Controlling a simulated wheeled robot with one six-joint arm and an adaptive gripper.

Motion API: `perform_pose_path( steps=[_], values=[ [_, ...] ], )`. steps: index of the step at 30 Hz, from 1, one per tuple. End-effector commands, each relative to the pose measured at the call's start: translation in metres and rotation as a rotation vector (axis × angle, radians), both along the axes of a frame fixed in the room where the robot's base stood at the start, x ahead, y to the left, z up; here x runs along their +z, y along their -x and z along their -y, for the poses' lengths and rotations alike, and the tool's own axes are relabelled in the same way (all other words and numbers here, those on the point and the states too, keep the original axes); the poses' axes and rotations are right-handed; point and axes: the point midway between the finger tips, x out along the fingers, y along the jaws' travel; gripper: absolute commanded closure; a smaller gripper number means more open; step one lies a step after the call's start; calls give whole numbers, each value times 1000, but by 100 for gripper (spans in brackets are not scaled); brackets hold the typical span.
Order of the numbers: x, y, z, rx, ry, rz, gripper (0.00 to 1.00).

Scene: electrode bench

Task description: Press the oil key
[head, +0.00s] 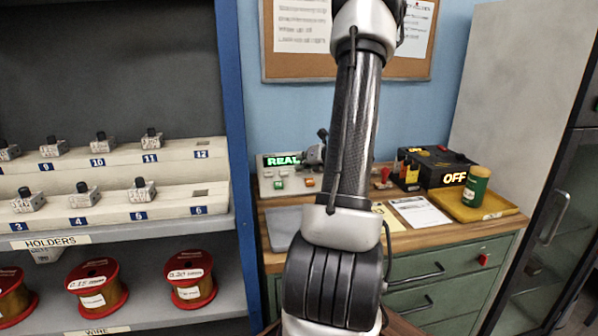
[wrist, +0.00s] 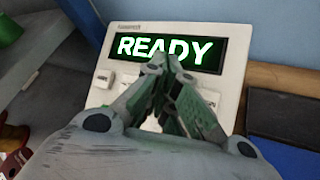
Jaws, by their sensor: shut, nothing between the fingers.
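A pale control box (head: 266,187) stands on the wooden bench in the head view, with a lit green display, a green key (head: 279,184) and an orange key (head: 309,182). In the wrist view the box (wrist: 124,36) fills the middle and its display (wrist: 205,53) reads READY. A light key (wrist: 103,79) shows left of my fingers, another (wrist: 210,97) at their right. Key labels are too small to read, so I cannot tell which is the oil key. My gripper (wrist: 160,62) is shut and empty over the box, its tips overlapping the display's lower edge. It covers the middle keys; contact cannot be told.
A shelf of holders and wire spools (head: 191,281) stands left of the bench. Right of the box are a black box reading OFF (head: 437,160), a yellow tray (head: 470,208) with a green canister (head: 476,187), and papers (head: 419,212).

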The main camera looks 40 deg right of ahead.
Motion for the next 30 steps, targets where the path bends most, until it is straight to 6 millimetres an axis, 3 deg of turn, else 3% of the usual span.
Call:
perform_pose_path(
  steps=[20, 30],
  values=[
    [-5, -2, 1, 0, 1, 0, 100],
    [8, 2, -1, 1, 3, 1, 100]
  ],
)
